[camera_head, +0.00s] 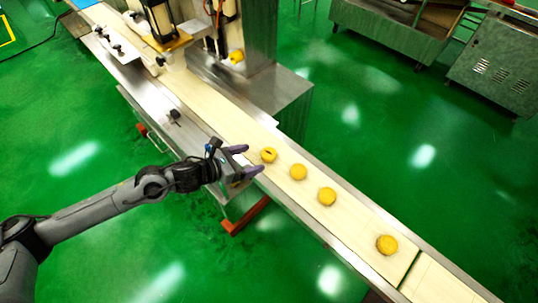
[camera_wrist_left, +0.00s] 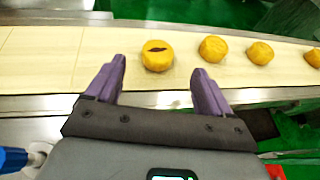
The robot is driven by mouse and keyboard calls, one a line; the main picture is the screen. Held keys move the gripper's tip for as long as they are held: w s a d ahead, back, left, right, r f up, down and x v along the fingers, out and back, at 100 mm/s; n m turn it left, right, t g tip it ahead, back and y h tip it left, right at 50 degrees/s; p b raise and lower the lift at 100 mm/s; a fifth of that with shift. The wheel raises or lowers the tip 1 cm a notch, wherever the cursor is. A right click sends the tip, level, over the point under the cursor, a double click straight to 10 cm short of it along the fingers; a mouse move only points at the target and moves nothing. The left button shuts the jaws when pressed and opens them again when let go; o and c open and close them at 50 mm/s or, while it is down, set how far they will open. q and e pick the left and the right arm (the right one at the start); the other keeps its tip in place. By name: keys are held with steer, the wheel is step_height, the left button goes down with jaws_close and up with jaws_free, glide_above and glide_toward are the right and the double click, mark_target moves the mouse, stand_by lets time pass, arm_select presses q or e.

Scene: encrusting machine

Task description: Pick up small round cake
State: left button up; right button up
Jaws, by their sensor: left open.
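Several small round yellow cakes lie in a row on the pale conveyor belt (camera_head: 230,115). The nearest cake (camera_head: 268,155) has a dark slit on top; it also shows in the left wrist view (camera_wrist_left: 157,54). The other cakes (camera_head: 298,172), (camera_head: 327,196) and (camera_head: 387,244) lie farther down the belt to the right. My left gripper (camera_head: 250,160) is open and empty at the belt's near edge. Its purple fingers (camera_wrist_left: 158,82) point toward the slit cake, which lies just beyond and between the fingertips, apart from them. My right gripper is not in view.
The encrusting machine (camera_head: 245,35) stands over the belt at the upper part, with another yellow piece (camera_head: 236,57) on it. A metal rail (camera_head: 320,232) runs along the belt's near edge. Grey metal cabinets (camera_head: 495,65) stand at the upper right. Green floor (camera_head: 440,150) is open around the conveyor.

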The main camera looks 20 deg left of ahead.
mark_target(268, 153)
arm_select(q)
steer(key=shift+b+x, duration=0.65)
steer(key=shift+x, duration=2.9)
steer(key=shift+a, duration=0.1)
steer(key=c, duration=1.1)
